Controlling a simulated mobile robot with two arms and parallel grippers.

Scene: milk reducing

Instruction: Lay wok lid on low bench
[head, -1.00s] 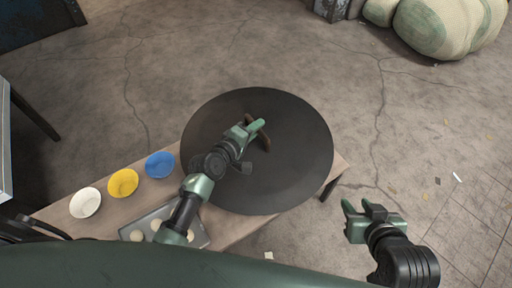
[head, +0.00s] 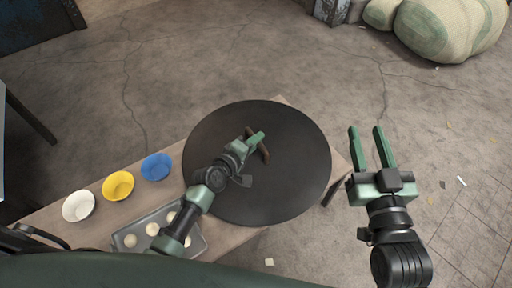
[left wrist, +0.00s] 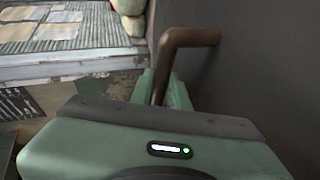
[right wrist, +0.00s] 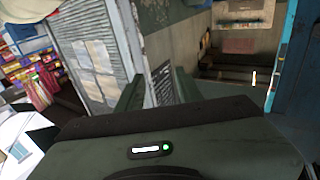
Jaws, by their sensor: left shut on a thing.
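The wok lid (head: 285,185) is a large dark round disc with a brown curved handle (head: 263,152). In the head view it covers the right part of the low bench (head: 228,236); I cannot tell whether it touches the bench. My left gripper (head: 254,142) is shut on the handle, which also shows in the left wrist view (left wrist: 187,38) beside the lid's dark face (left wrist: 265,75). My right gripper (head: 366,148) is open and empty to the right of the lid, above the floor.
On the bench's left part stand a white bowl (head: 79,206), a yellow bowl (head: 118,186) and a blue bowl (head: 156,167). A grey tray (head: 125,238) with several round pale pieces lies near my left arm. Large sacks (head: 450,25) stand far right.

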